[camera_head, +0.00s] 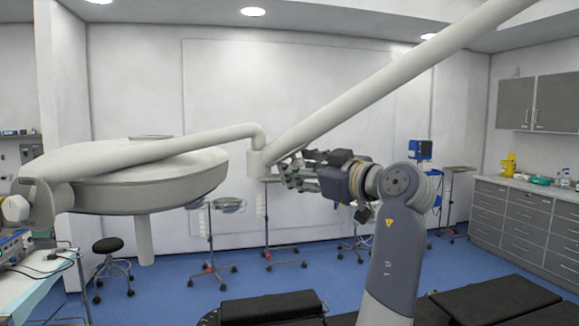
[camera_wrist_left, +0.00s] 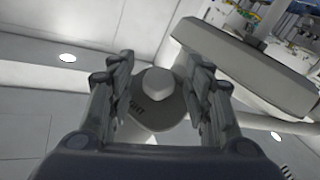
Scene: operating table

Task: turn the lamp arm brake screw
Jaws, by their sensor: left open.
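The surgical lamp's pale jointed arm (camera_head: 360,92) comes down from the upper right to a cylindrical joint (camera_head: 258,160) in the middle of the head view. My left gripper (camera_head: 296,172) is at the right of this joint, its fingers pointing left towards it. In the left wrist view, the open fingers of the gripper (camera_wrist_left: 158,80) stand on both sides of a round grey part (camera_wrist_left: 158,115) with a paler rounded knob (camera_wrist_left: 153,82). I cannot tell whether the fingers touch it. The brake screw is not clearly distinguishable in the head view. My right gripper is not in view.
The round lamp head (camera_head: 150,185) hangs at the left on a second arm (camera_head: 165,147). A dark operating table (camera_head: 275,305) lies below. A wheeled stool (camera_head: 108,246) and grey drawers (camera_head: 525,218) stand farther back. A large pale body (camera_wrist_left: 245,70) fills the wrist view's upper right.

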